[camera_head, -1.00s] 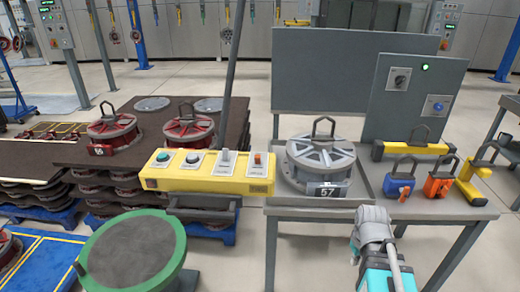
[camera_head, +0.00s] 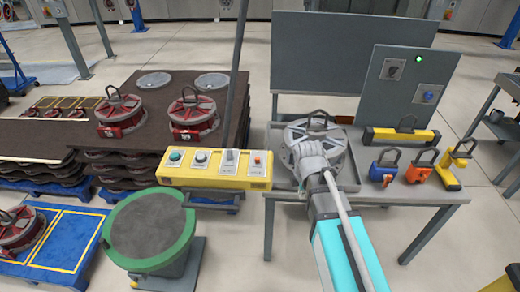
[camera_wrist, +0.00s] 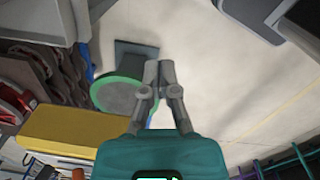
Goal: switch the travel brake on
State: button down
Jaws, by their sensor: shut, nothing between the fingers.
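A yellow control box (camera_head: 215,181) hangs on a dark pole, left of the grey table. Its top bears a green button (camera_head: 175,156), a dark round knob (camera_head: 200,157), a grey lever switch (camera_head: 229,157) and an orange-red control (camera_head: 257,160). The labels are too small to read, so I cannot tell which is the travel brake. My gripper (camera_head: 312,150) is shut and empty, right of the box, covering part of a grey wheel-like part (camera_head: 296,133). In the wrist view the gripper (camera_wrist: 158,66) shows closed fingers, with the yellow box (camera_wrist: 70,130) at lower left, apart from them.
A grey table (camera_head: 375,192) holds a panel (camera_head: 405,105) with a knob and blue button, and blue and orange padlocks (camera_head: 420,170). A round green-rimmed stand (camera_head: 150,230) is below the box. Red wheel-like parts (camera_head: 120,115) sit on dark stacks at left.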

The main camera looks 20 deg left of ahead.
aim_at(256, 178)
jog(key=s+a+r+n+p, duration=0.2)
jog(key=a+r+n+p, duration=1.2)
jog(key=a+r+n, duration=0.1)
jog(key=shift+s+r+p, duration=0.25)
jog(key=shift+r+p, duration=0.1)
jog(key=shift+r, duration=0.3)
jog(key=shift+f, duration=0.2)
jog(key=f+b, duration=0.6)
jog(key=b, duration=0.1)
jog(key=w+f+b, duration=0.1)
jog(key=f+b, duration=0.2)
jog(key=f, duration=0.1)
jog(key=shift+a, duration=0.15)
jog(key=shift+w+a+r+p, duration=0.25)
jog(key=shift+w+r+p, duration=0.25)
jog(key=shift+w+r, duration=0.3)
jog(key=shift+w+a+r+p, duration=0.1)
jog(key=shift+w+r+p, duration=0.05)
jog(key=shift+w, duration=0.3)
jog(key=shift+w+a+r+p, duration=0.1)
jog(key=shift+w+p, duration=0.05)
jog(key=shift+w, duration=0.3)
